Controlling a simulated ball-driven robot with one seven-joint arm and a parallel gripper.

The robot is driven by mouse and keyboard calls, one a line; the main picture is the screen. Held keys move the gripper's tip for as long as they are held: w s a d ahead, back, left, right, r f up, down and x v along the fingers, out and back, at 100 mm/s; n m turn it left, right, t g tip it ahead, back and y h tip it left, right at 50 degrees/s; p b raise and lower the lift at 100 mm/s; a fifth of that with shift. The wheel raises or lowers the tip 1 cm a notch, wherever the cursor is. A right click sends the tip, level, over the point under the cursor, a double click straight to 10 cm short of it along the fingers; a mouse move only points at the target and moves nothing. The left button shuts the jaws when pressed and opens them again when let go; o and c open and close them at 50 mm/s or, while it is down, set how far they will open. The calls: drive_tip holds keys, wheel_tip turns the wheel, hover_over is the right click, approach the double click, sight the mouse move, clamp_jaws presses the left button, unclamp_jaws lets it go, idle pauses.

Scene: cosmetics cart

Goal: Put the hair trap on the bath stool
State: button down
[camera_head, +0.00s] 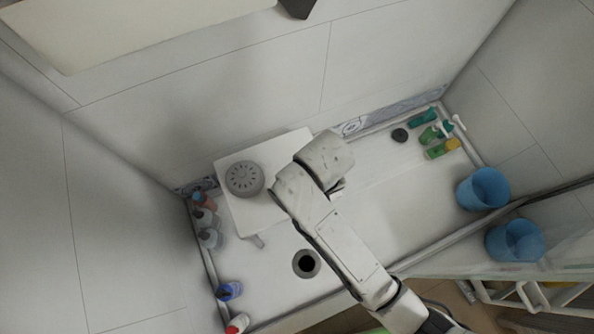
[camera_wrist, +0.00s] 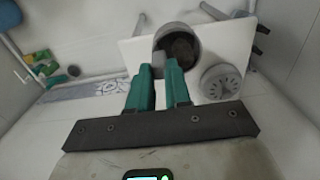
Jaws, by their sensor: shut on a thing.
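My gripper (camera_wrist: 159,70) shows in the wrist view with its two green fingers close together. They are shut on the side of a grey, round, open-topped cup, which I take as the hair trap (camera_wrist: 162,38). Its inside is dark. It appears in front of the white bath stool (camera_wrist: 138,52); whether it touches the seat I cannot tell. In the head view my arm hides the gripper and the held cup. The stool (camera_head: 270,207) stands by the back wall, partly covered by my arm.
A grey slotted round piece (camera_head: 243,178) sits on the stool's left part. A grey ring with a dark hole (camera_head: 306,263) is on the floor in front. Bottles stand left (camera_head: 207,220) and right (camera_head: 441,150). A blue bucket (camera_head: 485,190) stands at the right. Floor between is clear.

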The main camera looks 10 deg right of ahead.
drive_tip(key=w+a+f+b, duration=0.1)
drive_tip(key=w+f+b, duration=0.1)
drive_tip(key=w+f, duration=0.6)
drive_tip(key=shift+w+f, duration=0.35)
drive_tip(key=shift+f, duration=1)
drive_tip(key=c, duration=1.1)
unclamp_jaws()
drive_tip(key=shift+f, duration=0.1)
drive_tip(key=shift+o, duration=0.2)
wheel_tip(320, 180, up, 12)
drive_tip(key=p, duration=0.1)
drive_tip(key=shift+p, duration=0.3)
